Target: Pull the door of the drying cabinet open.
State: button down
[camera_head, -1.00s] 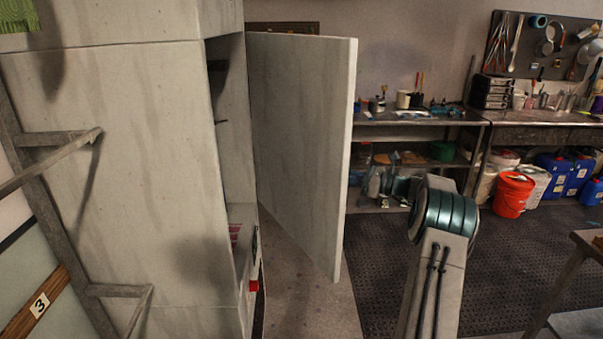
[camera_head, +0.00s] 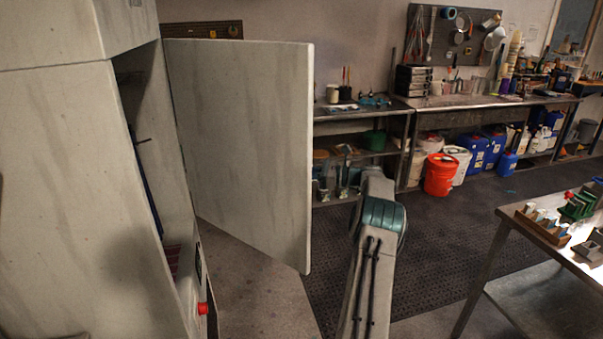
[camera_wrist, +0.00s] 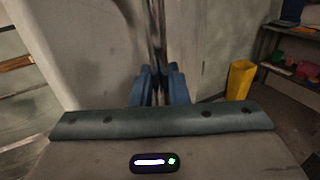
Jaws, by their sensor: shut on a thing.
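The drying cabinet (camera_head: 75,190) is a pale grey, streaked box at the left in the head view. Its door (camera_head: 240,150) stands well open, swung out to the right, and part of the dark inside shows. In the wrist view, my gripper (camera_wrist: 158,88) has its blue fingers closed around an upright metal bar handle (camera_wrist: 156,35) in front of the pale door surface (camera_wrist: 90,50). In the head view, my arm reaches towards the far side of the door, and my gripper is hidden there.
A red knob (camera_head: 203,308) shows low on the cabinet. A metal table (camera_head: 520,235) with small items stands at the right. A bench (camera_head: 470,102), a red bucket (camera_head: 440,175) and blue canisters line the back wall. Dark matting (camera_head: 430,235) is clear between. The wrist view shows a yellow container (camera_wrist: 240,80).

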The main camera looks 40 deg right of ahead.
jog(key=shift+a, duration=0.1)
jog(key=c, duration=1.5)
grip_release()
jog(key=shift+w+a, duration=0.1)
jog(key=b+v, duration=0.3)
jog(key=v, duration=1.1)
